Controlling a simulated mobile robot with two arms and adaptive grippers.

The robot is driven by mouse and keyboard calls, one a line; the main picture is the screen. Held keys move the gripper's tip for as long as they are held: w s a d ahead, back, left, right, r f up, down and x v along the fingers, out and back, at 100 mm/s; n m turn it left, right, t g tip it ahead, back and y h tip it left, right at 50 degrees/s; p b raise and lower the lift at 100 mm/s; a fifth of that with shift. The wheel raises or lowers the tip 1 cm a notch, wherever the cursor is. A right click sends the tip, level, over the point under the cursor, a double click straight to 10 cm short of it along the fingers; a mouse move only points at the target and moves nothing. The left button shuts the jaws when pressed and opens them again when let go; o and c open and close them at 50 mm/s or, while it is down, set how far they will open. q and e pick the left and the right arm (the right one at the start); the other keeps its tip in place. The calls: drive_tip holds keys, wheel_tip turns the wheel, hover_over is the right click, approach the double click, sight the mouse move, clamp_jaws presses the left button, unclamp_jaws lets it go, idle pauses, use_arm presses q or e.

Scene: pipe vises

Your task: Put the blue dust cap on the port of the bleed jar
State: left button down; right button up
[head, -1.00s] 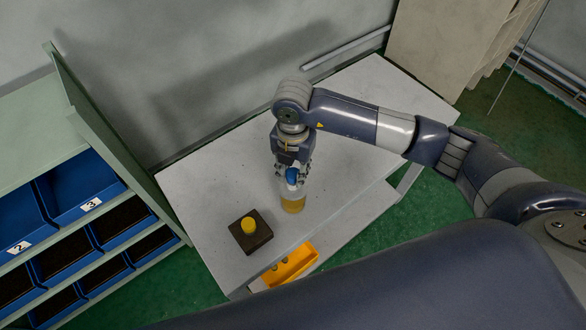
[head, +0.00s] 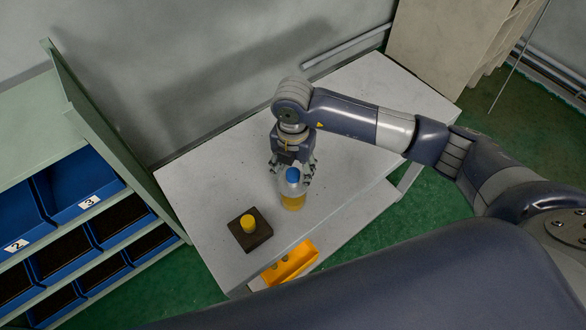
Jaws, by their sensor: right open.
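The bleed jar (head: 292,196) stands upright on the grey table, a clear bottle with yellow fluid in its lower part. The blue dust cap (head: 292,175) sits at the top of the jar, on its port as far as this view shows. My right gripper (head: 294,169) is open, just behind and above the cap, with its fingers spread to either side. The cap's exact seating is too small to tell. My left gripper is not in view.
A dark square block with a yellow knob (head: 249,225) stands left of the jar. A yellow bin (head: 289,264) sits on the lower shelf. A rack with blue bins (head: 81,190) stands at left. The table's right part (head: 375,110) is clear.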

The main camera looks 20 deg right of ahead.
sight(293, 173)
wheel_tip(293, 173, up, 12)
idle(0.4)
idle(0.4)
